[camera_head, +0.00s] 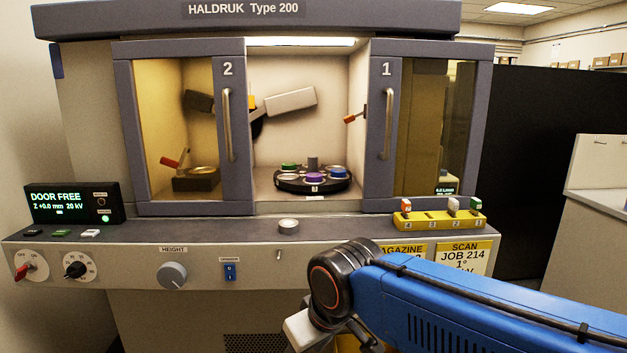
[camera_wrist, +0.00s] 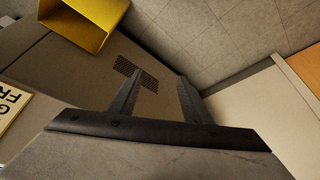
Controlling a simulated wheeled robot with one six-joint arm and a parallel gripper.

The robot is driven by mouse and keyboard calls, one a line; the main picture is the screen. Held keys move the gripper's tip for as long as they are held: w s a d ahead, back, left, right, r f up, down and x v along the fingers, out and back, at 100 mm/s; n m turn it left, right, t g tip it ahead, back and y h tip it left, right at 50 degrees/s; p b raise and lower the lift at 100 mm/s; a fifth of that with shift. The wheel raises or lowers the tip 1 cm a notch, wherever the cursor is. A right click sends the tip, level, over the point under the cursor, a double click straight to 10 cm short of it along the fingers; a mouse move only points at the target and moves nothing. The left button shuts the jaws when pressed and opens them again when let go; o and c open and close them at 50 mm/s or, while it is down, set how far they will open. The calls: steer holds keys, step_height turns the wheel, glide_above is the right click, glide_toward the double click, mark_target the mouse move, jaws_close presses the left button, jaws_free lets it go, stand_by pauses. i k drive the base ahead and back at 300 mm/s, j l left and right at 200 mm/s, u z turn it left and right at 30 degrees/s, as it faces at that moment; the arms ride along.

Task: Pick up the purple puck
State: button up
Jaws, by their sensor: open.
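The purple puck (camera_head: 315,177) sits at the front of a dark round carousel (camera_head: 296,185) inside the machine's chamber, between the two glass doors. A green puck (camera_head: 289,167) and a blue puck (camera_head: 338,172) sit on the same carousel, around a grey centre post. My gripper (camera_wrist: 158,88) shows in the wrist view with its two fingers apart and nothing between them. It points down toward the machine's lower front and the floor, well away from the puck. In the head view my arm reaches in from the lower right, and the fingers are not clearly visible there.
Door 2 (camera_head: 228,125) stands left of the chamber opening and door 1 (camera_head: 387,125) right of it. A yellow magazine rack (camera_head: 438,220) holding several small pieces stands on the right ledge. A round button (camera_head: 288,225) sits on the ledge before the opening. A yellow bin (camera_wrist: 85,25) shows in the wrist view.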

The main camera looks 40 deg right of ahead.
mark_target(311, 178)
steer(key=i+j, duration=0.3)
steer(key=j, duration=0.15)
steer(key=i+j, duration=0.3)
steer(key=j, duration=0.15)
steer(key=i+j+z, duration=0.1)
steer(key=i+j, duration=0.2)
steer(key=j, duration=0.15)
steer(key=z, duration=0.4)
steer(key=j+z, duration=0.15)
steer(key=z, duration=0.25)
steer(key=j+z, duration=0.1)
steer(key=z, duration=0.3)
steer(key=j+z, duration=0.1)
steer(key=z, duration=0.25)
steer(key=i, duration=0.05)
